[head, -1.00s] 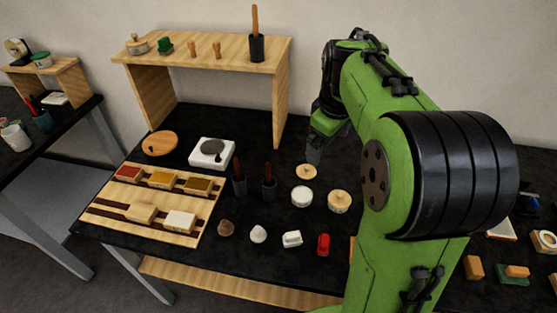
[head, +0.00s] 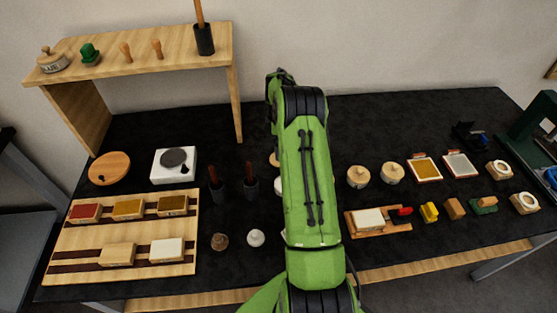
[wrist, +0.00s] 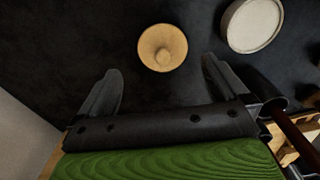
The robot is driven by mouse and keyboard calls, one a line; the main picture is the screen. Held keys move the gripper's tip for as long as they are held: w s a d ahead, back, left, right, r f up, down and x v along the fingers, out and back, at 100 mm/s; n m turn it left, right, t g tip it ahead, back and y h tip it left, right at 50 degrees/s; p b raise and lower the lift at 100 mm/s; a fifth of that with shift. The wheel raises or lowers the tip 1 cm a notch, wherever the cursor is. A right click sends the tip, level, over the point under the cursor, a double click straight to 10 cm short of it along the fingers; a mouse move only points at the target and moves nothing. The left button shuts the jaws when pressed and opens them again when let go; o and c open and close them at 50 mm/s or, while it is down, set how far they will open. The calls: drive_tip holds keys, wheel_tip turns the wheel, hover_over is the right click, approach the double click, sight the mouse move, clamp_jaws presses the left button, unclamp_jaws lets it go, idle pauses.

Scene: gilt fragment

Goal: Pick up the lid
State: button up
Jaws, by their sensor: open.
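The lid (wrist: 162,48) is a round, pale wooden disc with a small knob. In the wrist view it lies flat on the black bench top, just beyond and between my fingertips. In the head view only a sliver of the lid (head: 273,160) shows beside my arm. My gripper (wrist: 161,70) is open and empty, its two dark fingers spread wide with the lid apart from them. A white round open pot (wrist: 252,25) stands to the right of the lid in the wrist view.
Two wooden-lidded pots (head: 358,176) stand right of my arm. Dark holders with wooden handles (head: 250,181) stand to the left, near a wooden shelf (head: 150,52). A slotted wooden board (head: 62,262) with colored blocks lies front left. The bench behind the pots is clear.

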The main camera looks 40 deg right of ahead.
drive_tip(key=f, duration=0.5)
drive_tip(key=shift+s+a+f, duration=0.1)
drive_tip(key=shift+a+f, duration=0.1)
drive_tip(key=shift+f, duration=0.2)
drive_tip(key=shift+r, duration=0.1)
drive_tip(key=c, duration=1)
drive_tip(key=shift+r, duration=0.1)
